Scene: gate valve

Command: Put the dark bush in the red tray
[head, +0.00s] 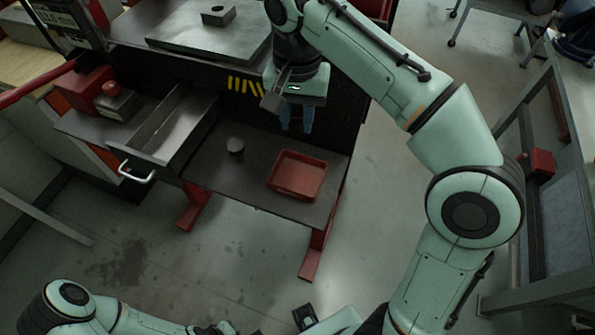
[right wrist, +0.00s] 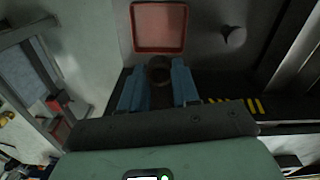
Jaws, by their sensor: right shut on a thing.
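My right gripper (head: 297,130) points down above the lower shelf, behind the red tray in the head view. In the right wrist view its blue fingers (right wrist: 157,88) are shut on the dark bush (right wrist: 159,70), a round dark piece held between the tips. In the head view the fingers hide the bush. The red tray (head: 298,176) is a shallow, empty square tray on the shelf. It also shows in the right wrist view (right wrist: 160,47), beyond the bush and apart from it. My left gripper (head: 216,328) is only partly visible at the bottom edge.
A grey cylinder (head: 235,146) stands on the dark shelf (head: 245,180) left of the tray. An open metal drawer (head: 172,128) juts out further left. A thick grey plate (head: 205,42) with a holed block (head: 218,15) lies on the bench above.

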